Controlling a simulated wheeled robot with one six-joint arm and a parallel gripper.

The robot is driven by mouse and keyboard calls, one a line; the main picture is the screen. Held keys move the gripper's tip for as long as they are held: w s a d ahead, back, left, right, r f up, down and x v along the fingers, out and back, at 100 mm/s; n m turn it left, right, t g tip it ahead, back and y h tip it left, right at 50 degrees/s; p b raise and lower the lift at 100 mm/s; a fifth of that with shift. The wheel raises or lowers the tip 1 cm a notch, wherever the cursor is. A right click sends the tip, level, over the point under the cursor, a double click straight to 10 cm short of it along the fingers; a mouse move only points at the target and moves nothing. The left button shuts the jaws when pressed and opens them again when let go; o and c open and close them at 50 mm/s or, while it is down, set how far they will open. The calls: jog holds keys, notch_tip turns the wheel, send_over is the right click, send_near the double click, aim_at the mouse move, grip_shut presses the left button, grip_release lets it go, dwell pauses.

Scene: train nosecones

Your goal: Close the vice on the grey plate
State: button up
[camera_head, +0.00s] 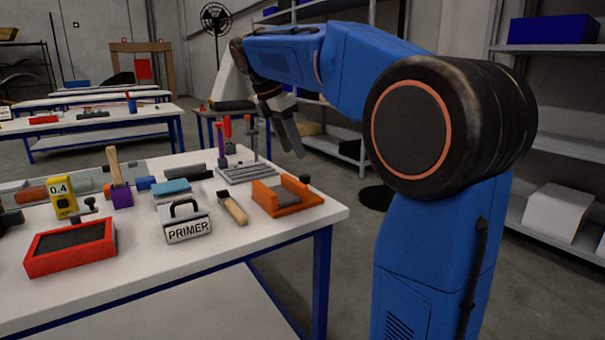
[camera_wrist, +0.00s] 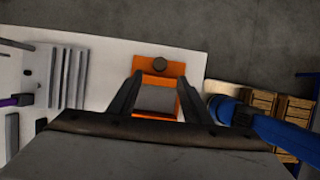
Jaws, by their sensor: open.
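The orange vice (camera_head: 290,207) sits near the right corner of the white workbench, with the grey plate (camera_head: 284,194) lying between its raised orange ends. A dark round knob (camera_head: 305,179) is at its far right end. In the wrist view, the vice (camera_wrist: 172,69) lies straight ahead, with its knob (camera_wrist: 159,64) beyond the grey plate (camera_wrist: 157,100). My gripper (camera_head: 291,147) hangs above and behind the vice in the head view, apart from it. Its fingers (camera_wrist: 160,82) are open and empty, framing the vice in the wrist view. Whether the plate touches both jaws is unclear.
A grey fixture with upright tools (camera_head: 247,172) stands behind the vice. A wood-handled brush (camera_head: 232,207) and the PRIMER can (camera_head: 187,222) are to its left. A red tray (camera_head: 71,246) is at the front left. The bench edge is close to the vice's right.

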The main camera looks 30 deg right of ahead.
aim_at(304, 176)
jog(key=x, duration=0.9)
jog(key=shift+d+f, duration=0.15)
jog(key=shift+f, duration=0.15)
jog(key=c, duration=1)
jog(key=shift+w+m+g, duration=0.1)
jog(key=shift+m+g, duration=0.5)
jog(key=shift+m, duration=0.9)
jog(key=o, duration=1)
jog(key=shift+r, duration=0.1)
jog(key=v, duration=1.7)
